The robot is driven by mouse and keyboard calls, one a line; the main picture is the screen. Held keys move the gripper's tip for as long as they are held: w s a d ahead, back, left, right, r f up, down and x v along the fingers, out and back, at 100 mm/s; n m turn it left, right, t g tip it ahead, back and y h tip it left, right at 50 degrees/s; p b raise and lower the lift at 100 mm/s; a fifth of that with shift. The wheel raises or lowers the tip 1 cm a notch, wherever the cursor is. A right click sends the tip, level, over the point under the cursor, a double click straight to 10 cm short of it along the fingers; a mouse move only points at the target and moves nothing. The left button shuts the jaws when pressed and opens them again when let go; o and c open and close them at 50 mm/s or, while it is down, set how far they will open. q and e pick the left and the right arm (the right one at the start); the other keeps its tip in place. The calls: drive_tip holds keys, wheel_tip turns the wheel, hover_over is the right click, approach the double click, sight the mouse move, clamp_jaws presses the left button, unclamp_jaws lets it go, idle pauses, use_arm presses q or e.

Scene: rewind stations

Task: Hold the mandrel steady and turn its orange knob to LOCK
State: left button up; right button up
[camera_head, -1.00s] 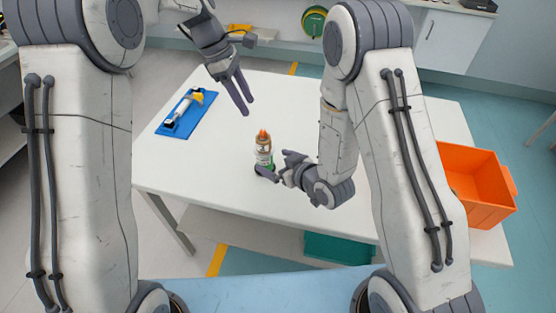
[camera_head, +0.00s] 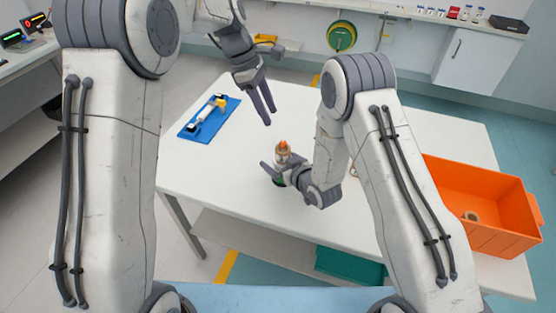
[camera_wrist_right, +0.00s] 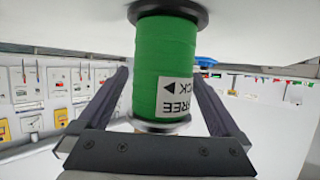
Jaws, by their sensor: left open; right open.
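The mandrel (camera_head: 284,157) stands upright on the white table (camera_head: 215,175), with its orange knob (camera_head: 282,146) on top. In the right wrist view its green body (camera_wrist_right: 160,65) shows inverted, with a white label reading FREE and part of LOCK beside a black arrow. My right gripper (camera_head: 272,171) is open, with its fingers on either side of the mandrel; contact cannot be told. My left gripper (camera_head: 268,117) is open and empty, above the table and up-left of the knob.
A blue mat (camera_head: 232,103) with a white and black tool (camera_head: 207,110) lies at the table's left. An orange bin (camera_head: 500,238) with a ring-like thing (camera_head: 470,216) inside stands at the right. A teal bin (camera_head: 348,266) sits on the lower shelf. The table between mat and mandrel is clear.

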drive_tip(key=shift+w+a+f, duration=0.1)
drive_tip(key=shift+w, duration=0.05)
drive_tip(key=shift+c, duration=0.3)
drive_tip(key=c, duration=1.5)
use_arm(q)
drive_tip(key=shift+o, duration=0.3)
drive_tip(key=n+t+h, duration=0.1)
drive_tip(key=n+h, duration=0.2)
drive_tip(key=h, duration=1.1)
approach(283, 144)
drive_tip(key=d, duration=0.1)
drive_tip(key=w+d, duration=0.1)
drive_tip(key=d, duration=1.1)
drive_tip(key=shift+f+t, duration=0.3)
drive_tip(key=shift+f, duration=0.2)
